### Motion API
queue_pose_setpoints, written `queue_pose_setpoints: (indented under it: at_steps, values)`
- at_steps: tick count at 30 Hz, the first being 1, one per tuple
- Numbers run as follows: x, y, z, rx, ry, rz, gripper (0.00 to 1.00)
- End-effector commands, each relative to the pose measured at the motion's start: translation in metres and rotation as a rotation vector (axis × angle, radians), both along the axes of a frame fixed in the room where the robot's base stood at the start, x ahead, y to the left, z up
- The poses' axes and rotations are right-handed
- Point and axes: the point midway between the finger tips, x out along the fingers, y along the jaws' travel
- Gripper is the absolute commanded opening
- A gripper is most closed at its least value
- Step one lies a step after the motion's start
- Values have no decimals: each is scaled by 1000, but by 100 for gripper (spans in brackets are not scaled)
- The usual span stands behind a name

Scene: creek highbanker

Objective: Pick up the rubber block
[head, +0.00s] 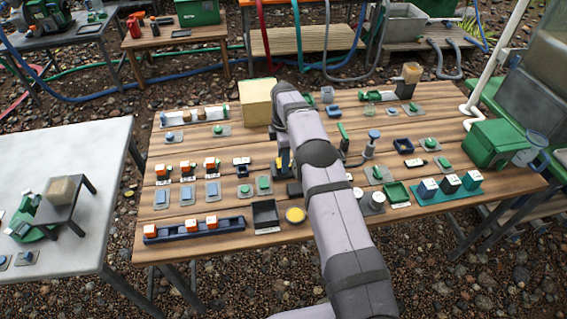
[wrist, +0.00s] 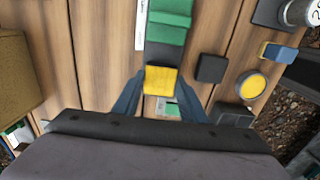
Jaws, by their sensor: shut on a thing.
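My gripper (wrist: 160,85) points down over the middle of the wooden table. Its two blue fingers are shut on the sides of a small yellow block (wrist: 161,80). In the head view the yellow block (head: 283,161) shows partly beside my arm. I cannot tell its material or whether it is clear of the surface below. A dark block (wrist: 211,68) lies on the table to the right of the gripper in the wrist view. It also shows in the head view (head: 294,188), close beside my arm.
Green pieces (wrist: 168,20) lie just above the held block in the wrist view. A round yellow disc (wrist: 250,85) lies to the right. A large tan box (head: 258,101) stands at the table's back. Several small trays and parts crowd both sides of my arm.

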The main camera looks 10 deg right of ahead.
Motion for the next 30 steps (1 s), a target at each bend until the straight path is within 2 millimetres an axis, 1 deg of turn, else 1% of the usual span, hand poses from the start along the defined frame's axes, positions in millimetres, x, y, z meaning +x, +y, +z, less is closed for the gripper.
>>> queue_pose_setpoints:
  at_steps: [9,12,15,21,30]
  values:
    - [1,0,53,0,-5,0,16]
    - [1,0,68,0,-3,0,16]
    - [1,0,78,0,-2,0,16]
    - [0,0,85,0,0,0,16]
    - [0,-1,85,0,0,0,16]
